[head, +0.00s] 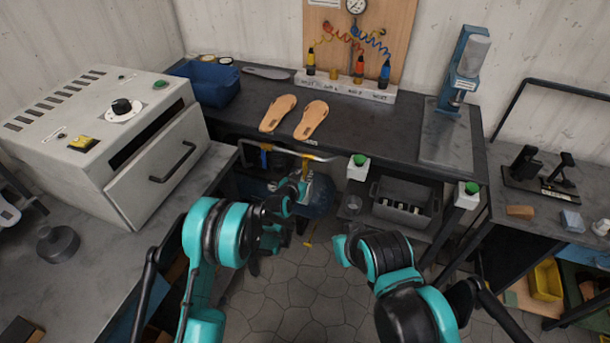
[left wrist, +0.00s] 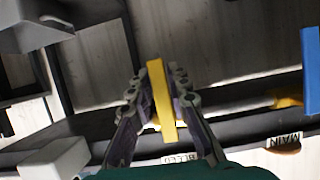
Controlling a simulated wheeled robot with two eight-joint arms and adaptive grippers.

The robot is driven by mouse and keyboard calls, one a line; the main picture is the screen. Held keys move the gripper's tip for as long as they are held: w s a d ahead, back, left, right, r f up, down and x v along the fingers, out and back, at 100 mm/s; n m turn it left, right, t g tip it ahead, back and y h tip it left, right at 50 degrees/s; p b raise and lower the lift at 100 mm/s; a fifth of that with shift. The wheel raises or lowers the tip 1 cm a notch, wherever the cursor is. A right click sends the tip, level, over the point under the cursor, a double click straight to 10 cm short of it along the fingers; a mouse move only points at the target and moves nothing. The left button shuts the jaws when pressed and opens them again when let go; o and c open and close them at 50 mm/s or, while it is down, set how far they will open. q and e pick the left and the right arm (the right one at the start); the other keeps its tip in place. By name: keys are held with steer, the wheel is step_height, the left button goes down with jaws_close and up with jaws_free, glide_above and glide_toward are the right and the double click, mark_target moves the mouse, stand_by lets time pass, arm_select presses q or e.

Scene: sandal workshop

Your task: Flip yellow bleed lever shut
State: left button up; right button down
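The yellow bleed lever (head: 305,168) hangs from the grey pipe (head: 285,150) under the front edge of the bench. In the left wrist view the lever (left wrist: 161,100) stands between the fingers of my left gripper (left wrist: 160,82), with a BLEED label partly hidden below it. The fingers are drawn in close on both sides of the lever and appear to touch it. My left gripper (head: 302,186) is small and partly hidden by its own arm in the head view. My right arm reaches in low at the right; its fingers do not show.
A blue lever (head: 264,158) hangs left of the yellow one, and a MAIN label (left wrist: 283,142) shows in the wrist view. A green button box (head: 358,168) and a grey crate (head: 382,203) are to the right. Sandals (head: 311,119) lie on the bench above.

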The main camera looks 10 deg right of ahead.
arm_select(q)
steer(key=shift+o, duration=1.1)
steer(key=v, duration=1.2)
